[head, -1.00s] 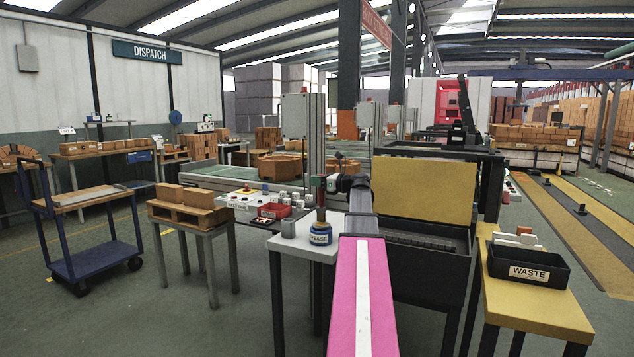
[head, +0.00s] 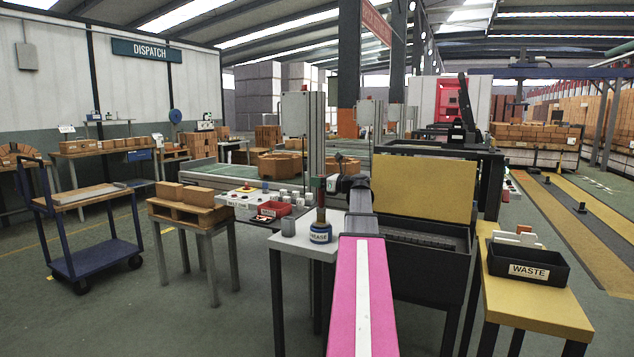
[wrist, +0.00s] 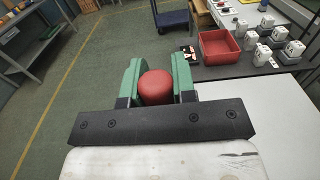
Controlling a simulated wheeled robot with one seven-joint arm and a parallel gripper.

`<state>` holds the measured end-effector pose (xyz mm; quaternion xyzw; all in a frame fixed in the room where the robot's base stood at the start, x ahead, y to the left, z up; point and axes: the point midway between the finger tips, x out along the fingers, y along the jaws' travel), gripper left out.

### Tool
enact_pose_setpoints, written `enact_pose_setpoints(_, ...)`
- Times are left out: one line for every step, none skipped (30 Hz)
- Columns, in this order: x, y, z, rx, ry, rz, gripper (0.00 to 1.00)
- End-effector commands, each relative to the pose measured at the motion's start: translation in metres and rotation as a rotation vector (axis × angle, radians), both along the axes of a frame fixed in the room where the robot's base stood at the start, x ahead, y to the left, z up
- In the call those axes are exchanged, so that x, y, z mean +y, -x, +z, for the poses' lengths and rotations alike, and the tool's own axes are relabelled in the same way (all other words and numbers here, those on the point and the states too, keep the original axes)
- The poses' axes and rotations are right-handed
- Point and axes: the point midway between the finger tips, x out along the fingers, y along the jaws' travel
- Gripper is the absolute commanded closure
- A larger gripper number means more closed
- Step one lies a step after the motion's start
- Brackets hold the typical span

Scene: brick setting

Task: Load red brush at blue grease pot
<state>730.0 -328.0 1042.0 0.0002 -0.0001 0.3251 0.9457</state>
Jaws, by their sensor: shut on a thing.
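My gripper (head: 330,185) is shut on the red brush, above the front table. In the wrist view the brush's round red top (wrist: 156,87) sits between the two green fingers (wrist: 155,78). In the head view the tan lower part of the brush (head: 320,215) hangs upright below the fingers. The blue grease pot (head: 320,233), with a white label, stands on the table directly under the brush. The brush's lower end meets the pot's mouth; how deep it reaches inside is hidden. The pot is not visible in the wrist view.
A red tray (head: 273,209) and several white blocks lie behind. A black machine bin (head: 430,260) is close on the right, with a waste box (head: 529,266) beyond.

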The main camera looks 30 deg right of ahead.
Motion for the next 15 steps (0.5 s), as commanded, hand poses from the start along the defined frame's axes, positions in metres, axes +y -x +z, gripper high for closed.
enact_pose_setpoints(0.0,0.0,-0.0005,0.0,0.0,0.0,0.99)
enact_pose_setpoints(-0.0001,0.0001,-0.0009,0.0,0.0,0.0,0.99)
enact_pose_setpoints(0.0001,0.0001,-0.0013,0.0,0.0,0.0,0.99)
enact_pose_setpoints(0.0001,0.0001,-0.0016,0.0,0.0,0.0,0.99)
enact_pose_setpoints(0.0001,0.0001,-0.002,0.0,0.0,0.0,0.99)
enact_pose_setpoints(0.0,0.0,-0.0024,0.0,0.0,0.0,0.99)
enact_pose_setpoints(0.0,0.0,-0.0027,0.0,0.0,0.0,0.99)
enact_pose_setpoints(0.0001,0.0001,-0.003,0.0,0.0,0.0,0.99)
enact_pose_setpoints(0.0,0.0,-0.0035,0.0,0.0,0.0,0.99)
enact_pose_setpoints(0.0,0.0,-0.0038,0.0,0.0,0.0,0.99)
enact_pose_setpoints(0.0,0.0,-0.0041,0.0,0.0,0.0,0.99)
enact_pose_setpoints(0.0001,0.0001,-0.0045,0.0,0.0,0.0,0.99)
enact_pose_setpoints(0.0,0.0,-0.0048,0.0,0.0,0.0,0.99)
enact_pose_setpoints(0.0,0.0,-0.0052,0.0,0.0,0.0,0.99)
enact_pose_setpoints(0.0,0.0,-0.0056,0.0,0.0,0.0,0.99)
